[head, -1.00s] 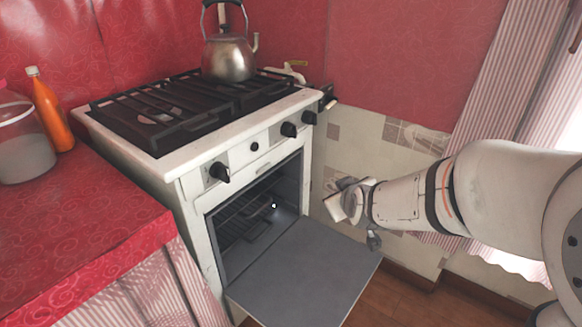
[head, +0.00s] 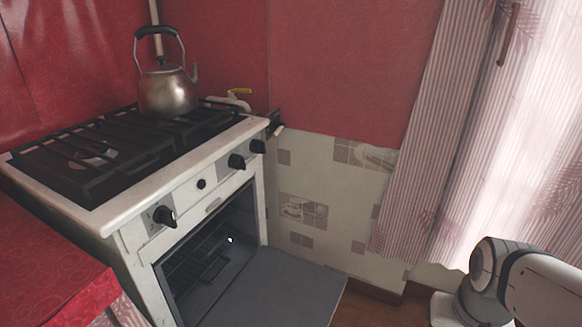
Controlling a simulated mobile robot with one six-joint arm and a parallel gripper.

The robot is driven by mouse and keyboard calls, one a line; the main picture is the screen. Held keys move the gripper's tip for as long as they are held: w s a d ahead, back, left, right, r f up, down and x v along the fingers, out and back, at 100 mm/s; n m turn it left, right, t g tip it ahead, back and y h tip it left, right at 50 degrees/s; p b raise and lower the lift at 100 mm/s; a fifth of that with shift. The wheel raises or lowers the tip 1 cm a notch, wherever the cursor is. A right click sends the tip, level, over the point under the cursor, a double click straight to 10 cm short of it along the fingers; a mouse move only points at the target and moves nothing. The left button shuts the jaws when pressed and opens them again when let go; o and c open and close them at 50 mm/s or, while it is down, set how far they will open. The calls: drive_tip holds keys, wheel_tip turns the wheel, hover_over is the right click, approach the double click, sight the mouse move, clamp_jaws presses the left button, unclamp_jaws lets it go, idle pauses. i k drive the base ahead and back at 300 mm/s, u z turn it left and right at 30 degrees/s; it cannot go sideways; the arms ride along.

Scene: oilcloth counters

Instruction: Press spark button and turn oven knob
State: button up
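The white gas oven (head: 130,221) stands at the left with its door (head: 285,290) folded down open. Its front panel has a black knob (head: 165,216) at the left and two more black knobs, one in the right part (head: 237,161) and one near the right corner (head: 257,147). A small round black button (head: 201,184) sits between the left knob and the right pair. Part of my arm shows at the lower right, well away from the panel. My gripper is not in view.
A metal kettle (head: 168,92) stands on the black hob grates (head: 75,180). A red-covered counter (head: 45,280) is at the lower left. A striped curtain (head: 425,150) hangs at the right. Space before the panel is clear above the lowered door.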

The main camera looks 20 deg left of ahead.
sight(162, 215)
drive_tip(key=z, duration=0.85)
drive_tip(key=k, duration=1.7)
drive_tip(key=u, duration=1.25)
drive_tip(key=i, duration=1)
drive_tip(key=z, duration=0.05)
